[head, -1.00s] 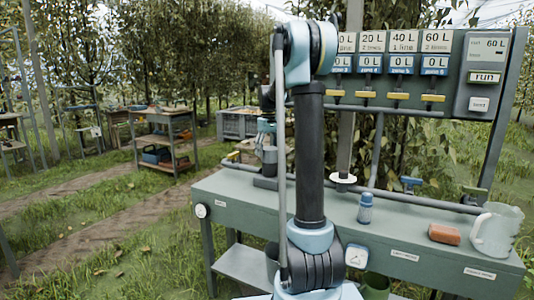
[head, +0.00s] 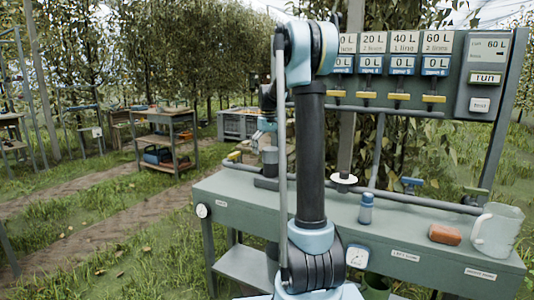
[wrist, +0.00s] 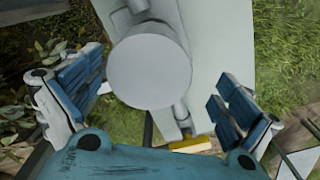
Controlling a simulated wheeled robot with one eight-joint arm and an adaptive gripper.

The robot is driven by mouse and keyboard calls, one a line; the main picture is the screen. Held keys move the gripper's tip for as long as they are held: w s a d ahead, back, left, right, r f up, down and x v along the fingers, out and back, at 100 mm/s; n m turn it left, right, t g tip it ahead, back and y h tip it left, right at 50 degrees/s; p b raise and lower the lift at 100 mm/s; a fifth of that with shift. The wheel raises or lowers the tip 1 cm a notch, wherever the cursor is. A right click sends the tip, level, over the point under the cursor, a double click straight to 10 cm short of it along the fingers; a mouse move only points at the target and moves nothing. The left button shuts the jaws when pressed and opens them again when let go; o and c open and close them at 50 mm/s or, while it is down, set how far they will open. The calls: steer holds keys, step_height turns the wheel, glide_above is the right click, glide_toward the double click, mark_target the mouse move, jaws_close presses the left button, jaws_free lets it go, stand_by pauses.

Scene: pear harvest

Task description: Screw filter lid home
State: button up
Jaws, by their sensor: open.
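The filter lid (wrist: 150,70) is a round, plain grey cap seen from above in the wrist view, on top of the filter body. The dark grey filter (head: 270,161) stands upright at the left end of the green bench in the head view, partly hidden by my arm. My gripper (wrist: 160,95) is open, its blue-padded fingers spread left and right of the lid with gaps on both sides. In the head view my gripper (head: 266,126) is just above the filter. Whether the lid is fully seated cannot be told.
A valve with a yellow handle (wrist: 190,145) lies close to the filter. A control panel (head: 400,70) rises behind the bench.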

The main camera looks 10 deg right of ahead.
step_height(320, 180, up, 11)
steer(key=shift+r, duration=0.3)
steer(key=shift+c, duration=1.1)
step_height(320, 180, up, 4)
steer(key=n, duration=0.5)
glide_above(268, 149)
steer(key=d, duration=0.1)
steer(key=shift+n, duration=0.3)
step_height(268, 149, down, 17)
steer(key=shift+w+d, duration=0.15)
steer(key=c, duration=1.2)
